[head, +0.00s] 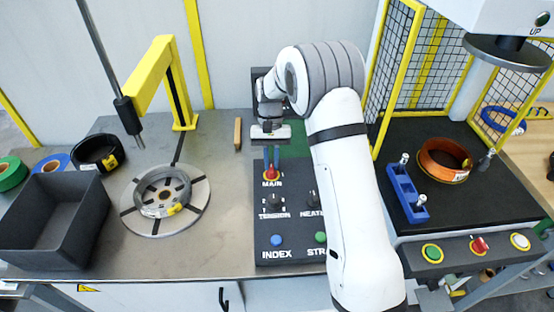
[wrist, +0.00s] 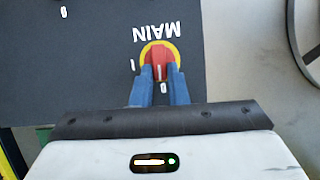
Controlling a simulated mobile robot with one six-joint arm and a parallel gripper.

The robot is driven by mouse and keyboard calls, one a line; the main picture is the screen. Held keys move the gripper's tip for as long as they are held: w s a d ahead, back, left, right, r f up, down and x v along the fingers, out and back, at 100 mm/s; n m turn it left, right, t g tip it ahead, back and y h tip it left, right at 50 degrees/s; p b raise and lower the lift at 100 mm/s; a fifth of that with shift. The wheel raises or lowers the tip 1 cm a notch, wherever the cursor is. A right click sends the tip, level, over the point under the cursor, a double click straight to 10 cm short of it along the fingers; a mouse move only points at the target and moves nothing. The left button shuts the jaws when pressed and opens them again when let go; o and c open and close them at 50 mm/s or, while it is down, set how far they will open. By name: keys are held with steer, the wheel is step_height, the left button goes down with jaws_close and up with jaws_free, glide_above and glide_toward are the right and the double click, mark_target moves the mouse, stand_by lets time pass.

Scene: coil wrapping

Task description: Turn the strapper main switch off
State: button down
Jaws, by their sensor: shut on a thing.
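My gripper (head: 271,164) reaches down over the switch. In the wrist view its blue fingers (wrist: 159,80) are shut on the red knob, one on each side. A short white line on the knob lies on the side towards the 0. The fingers hide part of the knob.
The panel also has a TENSION knob (head: 273,202), a HEATER knob (head: 312,199), a blue INDEX button (head: 277,240) and a green button (head: 320,237). A turntable (head: 140,218) with a coil and a dark bin (head: 48,222) are at left. A yellow mesh guard (head: 398,75) stands at right.

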steer(key=shift+s+a+f+n, duration=0.1)
steer(key=shift+s+f+n, duration=0.1)
steer(key=shift+n, duration=0.1)
stand_by(0.4)
steer(key=c, duration=1.5)
jaws_free()
steer(key=shift+r, duration=0.1)
steer(key=shift+o, duration=0.3)
steer(key=shift+r, duration=0.1)
steer(key=v, duration=0.7)
steer(key=shift+w+r+b, duration=0.25)
steer(key=shift+r+b, duration=0.05)
steer(key=shift+b, duration=0.05)
steer(key=shift+a, duration=0.1)
